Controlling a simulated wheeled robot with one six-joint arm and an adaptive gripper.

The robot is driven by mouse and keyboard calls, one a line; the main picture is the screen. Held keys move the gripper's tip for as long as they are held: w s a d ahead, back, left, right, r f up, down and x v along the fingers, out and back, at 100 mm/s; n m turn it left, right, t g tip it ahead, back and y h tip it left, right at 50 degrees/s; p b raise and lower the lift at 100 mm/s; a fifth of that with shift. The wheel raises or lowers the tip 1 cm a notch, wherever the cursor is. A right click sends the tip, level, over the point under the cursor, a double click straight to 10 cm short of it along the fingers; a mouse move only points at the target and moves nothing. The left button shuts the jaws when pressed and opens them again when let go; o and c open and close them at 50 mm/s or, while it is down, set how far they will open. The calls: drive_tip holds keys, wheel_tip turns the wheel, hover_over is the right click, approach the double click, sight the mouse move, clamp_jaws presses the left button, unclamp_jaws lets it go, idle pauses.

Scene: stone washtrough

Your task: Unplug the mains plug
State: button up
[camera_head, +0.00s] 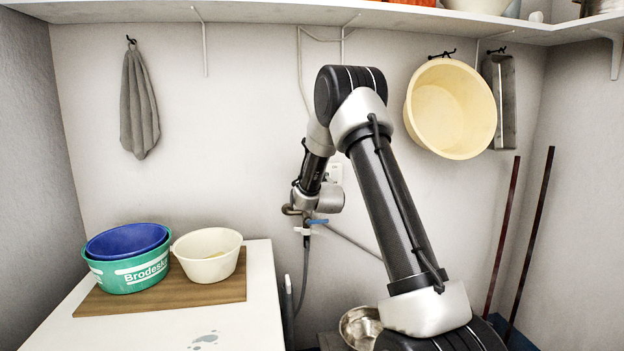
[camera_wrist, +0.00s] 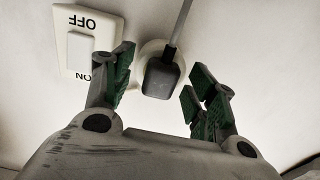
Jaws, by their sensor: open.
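The mains plug (camera_wrist: 161,78) is dark grey and sits in a round pale socket (camera_wrist: 150,50) on the wall in the wrist view. A grey cable (camera_wrist: 181,22) runs from it to the top of the picture. My gripper (camera_wrist: 161,72) is open, with one green-padded finger on each side of the plug and gaps between them and it. In the head view my arm hides the plug and most of the gripper.
A wall switch (camera_wrist: 84,42) marked OFF and ON is close beside the left finger; it also shows in the head view (camera_head: 334,172). A tap with a blue lever (camera_head: 317,221) and a hose are below my wrist. A white counter (camera_head: 255,300) with tubs (camera_head: 130,272) stands at left.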

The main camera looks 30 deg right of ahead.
idle(0.5)
clamp_jaws()
drive_tip(key=v, duration=0.6)
idle(1.2)
